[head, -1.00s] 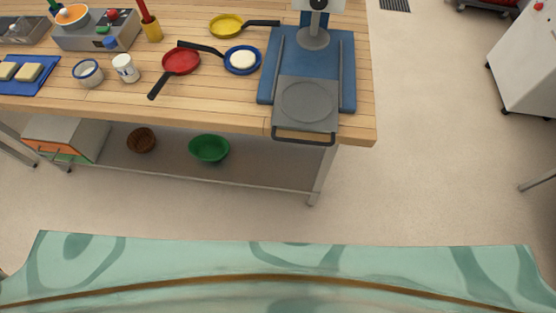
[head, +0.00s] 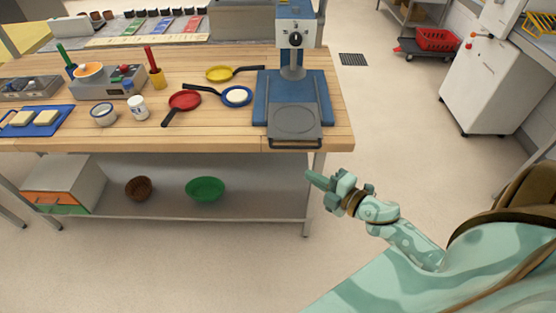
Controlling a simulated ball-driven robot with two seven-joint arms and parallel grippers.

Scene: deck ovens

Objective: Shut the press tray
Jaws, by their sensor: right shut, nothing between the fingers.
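The press (head: 293,62) stands at the right end of the wooden table, with a blue base and a white-fronted head with a dial. Its grey press tray (head: 296,122) is pulled out toward me, with a round plate mark on it and a dark handle bar (head: 295,145) at its front, overhanging the table edge. My right gripper (head: 312,177) is shut and empty, below and in front of the tray handle, apart from it. My left gripper is not in view.
The wooden table (head: 215,137) holds a red pan (head: 184,101), a blue pan (head: 237,96), a yellow pan (head: 220,73) and small pots left of the press. A lower shelf (head: 245,192) bears a green bowl (head: 205,189).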

